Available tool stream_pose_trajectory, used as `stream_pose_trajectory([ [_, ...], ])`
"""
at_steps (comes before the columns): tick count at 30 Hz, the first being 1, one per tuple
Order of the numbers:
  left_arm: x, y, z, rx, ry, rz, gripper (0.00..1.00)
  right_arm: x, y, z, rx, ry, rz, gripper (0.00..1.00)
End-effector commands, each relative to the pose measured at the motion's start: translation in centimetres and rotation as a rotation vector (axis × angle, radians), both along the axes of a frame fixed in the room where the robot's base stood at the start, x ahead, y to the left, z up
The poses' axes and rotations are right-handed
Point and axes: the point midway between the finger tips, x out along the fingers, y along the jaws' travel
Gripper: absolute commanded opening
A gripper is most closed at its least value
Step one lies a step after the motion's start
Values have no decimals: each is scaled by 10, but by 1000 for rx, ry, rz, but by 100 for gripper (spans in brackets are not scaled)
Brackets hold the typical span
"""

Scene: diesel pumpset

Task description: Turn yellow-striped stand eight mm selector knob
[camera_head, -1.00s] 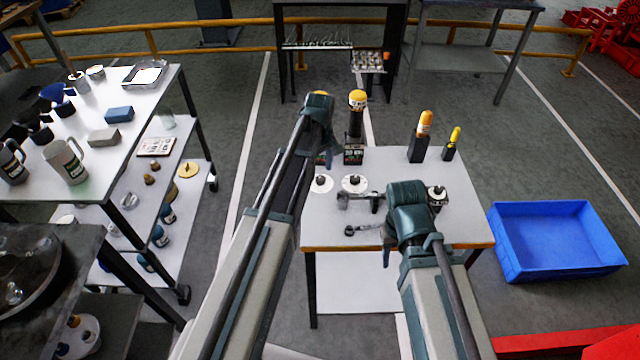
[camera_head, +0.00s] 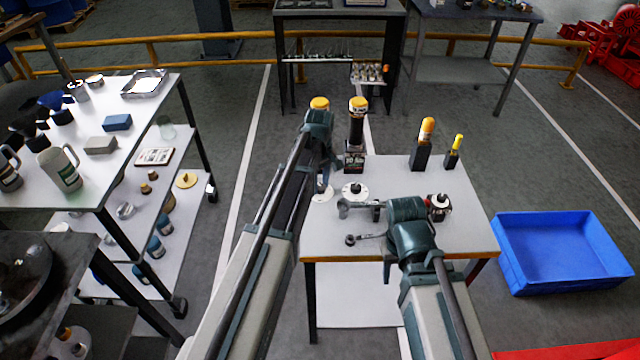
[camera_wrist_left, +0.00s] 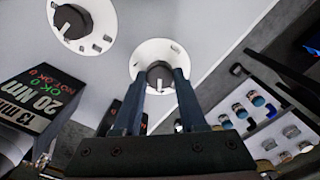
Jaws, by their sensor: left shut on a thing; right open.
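My left gripper (camera_wrist_left: 160,84) is shut on a dark round selector knob (camera_wrist_left: 159,70) in the left wrist view. The knob sits in the middle of a white dial (camera_wrist_left: 141,55) on the grey tabletop, with a finger on each side. In the head view my left gripper (camera_head: 324,180) covers most of that knob at the table's left edge. A second knob on a white dial (camera_head: 355,191) stands to its right. No yellow stripe or eight mm label is readable. My right gripper (camera_head: 403,228) is over the table's right half, its fingers mostly hidden by the wrist.
A black stand (camera_head: 354,157) is behind the dials; its label reads 13 mm 20 Nm in the wrist view (camera_wrist_left: 45,98). Two stands with orange (camera_head: 421,150) and yellow (camera_head: 453,158) tops are at the back right.

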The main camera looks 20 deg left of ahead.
Motion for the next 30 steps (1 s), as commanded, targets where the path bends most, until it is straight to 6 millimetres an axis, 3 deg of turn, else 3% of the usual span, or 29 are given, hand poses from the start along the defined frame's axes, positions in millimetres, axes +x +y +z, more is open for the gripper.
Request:
stream_pose_trajectory([
  [14,0,0,0,0,0,-103,0,0,0,0,0,0,0,50],
  [30,1,-1,0,0,0,-591,0,0,0,0,0,0,0,50],
])
